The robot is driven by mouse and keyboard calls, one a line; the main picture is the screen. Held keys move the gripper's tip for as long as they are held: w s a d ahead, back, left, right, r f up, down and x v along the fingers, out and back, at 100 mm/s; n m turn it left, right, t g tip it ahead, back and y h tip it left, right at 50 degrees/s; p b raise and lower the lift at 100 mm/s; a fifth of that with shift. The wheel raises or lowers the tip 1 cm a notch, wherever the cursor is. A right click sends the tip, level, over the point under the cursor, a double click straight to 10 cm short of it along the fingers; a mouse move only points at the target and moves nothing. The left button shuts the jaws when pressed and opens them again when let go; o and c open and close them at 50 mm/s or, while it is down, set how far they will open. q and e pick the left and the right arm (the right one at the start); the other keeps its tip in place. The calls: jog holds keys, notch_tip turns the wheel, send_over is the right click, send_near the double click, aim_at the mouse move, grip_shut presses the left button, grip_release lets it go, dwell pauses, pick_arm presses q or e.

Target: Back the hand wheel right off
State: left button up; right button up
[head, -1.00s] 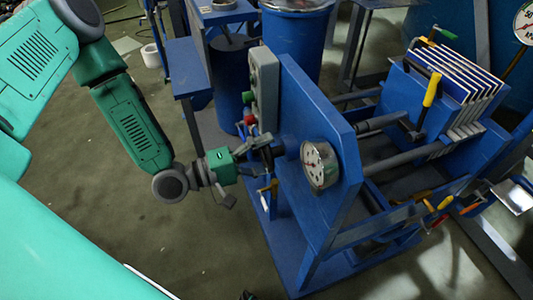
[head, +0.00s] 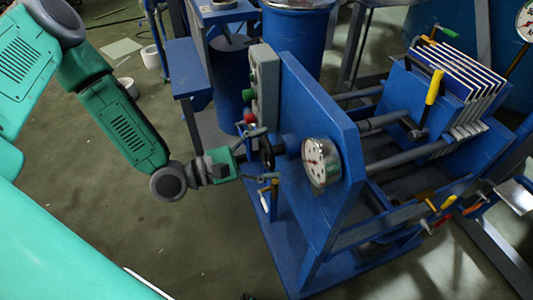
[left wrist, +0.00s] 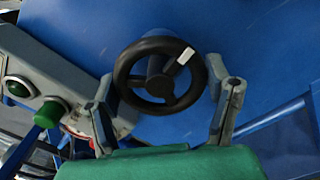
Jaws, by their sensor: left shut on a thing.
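The black three-spoke hand wheel (left wrist: 160,86) sits in front of the blue upright plate, facing the left wrist camera. It has a white mark on one spoke. In the head view the wheel (head: 267,152) is seen edge-on, left of the round gauge. My left gripper (head: 260,154) reaches it from the left. Its two grey fingers are at opposite sides of the wheel's rim and shut on it. The contact at the rim is partly hidden. My right gripper is not in view.
A grey control box (head: 264,85) with buttons stands close above the gripper; it also shows at left in the wrist view (left wrist: 45,85). The blue frame (head: 318,150) fills the right.

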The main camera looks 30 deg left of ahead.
pick_arm(q)
jog(key=n, duration=0.3)
jog(key=shift+a+f+n+b, duration=0.15)
jog(key=shift+f+n+b, duration=0.2)
jog(key=shift+n+b, duration=0.05)
jog(key=n+b, duration=0.1)
jog(key=n, duration=0.2)
jog(key=shift+n, duration=0.3)
jog(key=n+b, duration=0.1)
jog(key=n, duration=0.2)
jog(key=shift+f, duration=0.15)
jog(key=shift+s+n+b, duration=0.1)
jog(key=shift+n+b, duration=0.65)
jog(key=shift+n, duration=0.45)
jog(key=o, duration=1.1)
jog(key=shift+o, duration=0.2)
jog(key=shift+r, duration=0.7)
notch_tip(320, 180, up, 9)
jog(key=shift+f, duration=0.1)
